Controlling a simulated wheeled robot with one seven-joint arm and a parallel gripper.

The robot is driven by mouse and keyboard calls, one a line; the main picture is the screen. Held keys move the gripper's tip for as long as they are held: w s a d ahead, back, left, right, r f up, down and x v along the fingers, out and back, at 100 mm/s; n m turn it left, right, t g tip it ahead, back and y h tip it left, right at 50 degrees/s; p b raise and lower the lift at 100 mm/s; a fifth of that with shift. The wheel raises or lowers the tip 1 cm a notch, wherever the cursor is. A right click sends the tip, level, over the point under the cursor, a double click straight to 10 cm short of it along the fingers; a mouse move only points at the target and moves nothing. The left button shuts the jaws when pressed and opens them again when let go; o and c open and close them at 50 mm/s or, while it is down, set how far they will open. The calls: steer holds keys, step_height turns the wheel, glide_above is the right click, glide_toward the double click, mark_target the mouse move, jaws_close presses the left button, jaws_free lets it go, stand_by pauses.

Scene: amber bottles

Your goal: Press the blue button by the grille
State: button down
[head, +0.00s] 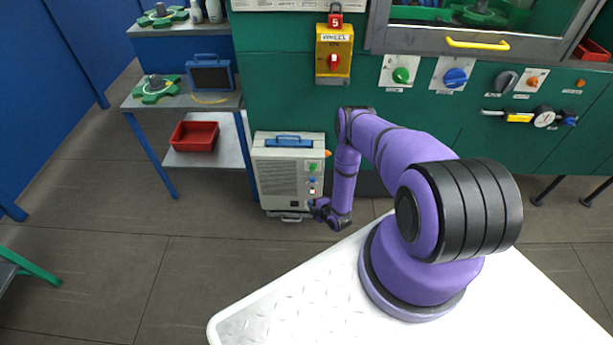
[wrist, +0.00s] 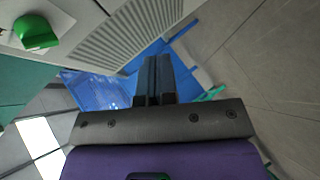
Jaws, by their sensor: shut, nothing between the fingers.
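The grey cabinet (head: 272,178) with a blue handle stands on the floor against the green machine. Its front has a slatted grille (head: 278,178), with a column of small controls to its right. A small blue button (head: 312,181) sits in that column, below a green knob (head: 312,167). My gripper (head: 313,205) is low in front of the cabinet's right side, close to the column's lower end. In the wrist view the shut, empty fingers (wrist: 155,62) point past the grille (wrist: 125,32), with a green knob (wrist: 36,32) at upper left. I cannot make out the blue button there; contact cannot be told.
The green machine above carries a yellow switch box (head: 333,52), a larger green knob (head: 401,75) and a larger blue knob (head: 455,77). A side table with a red bin (head: 194,136) stands to the left. The floor left of the cabinet is open.

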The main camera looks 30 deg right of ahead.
mark_target(313, 180)
steer(key=shift+a+f, duration=0.1)
steer(key=shift+f, duration=0.1)
steer(key=shift+w, duration=0.1)
steer(key=w+d, duration=0.5)
steer(key=w, duration=0.2)
stand_by(0.6)
steer(key=shift+w, duration=0.25)
stand_by(1.7)
steer(key=shift+w+d, duration=0.2)
steer(key=shift+w+d, duration=0.25)
steer(key=shift+w, duration=0.15)
stand_by(1.1)
steer(key=shift+s+a, duration=0.45)
steer(key=shift+s, duration=0.3)
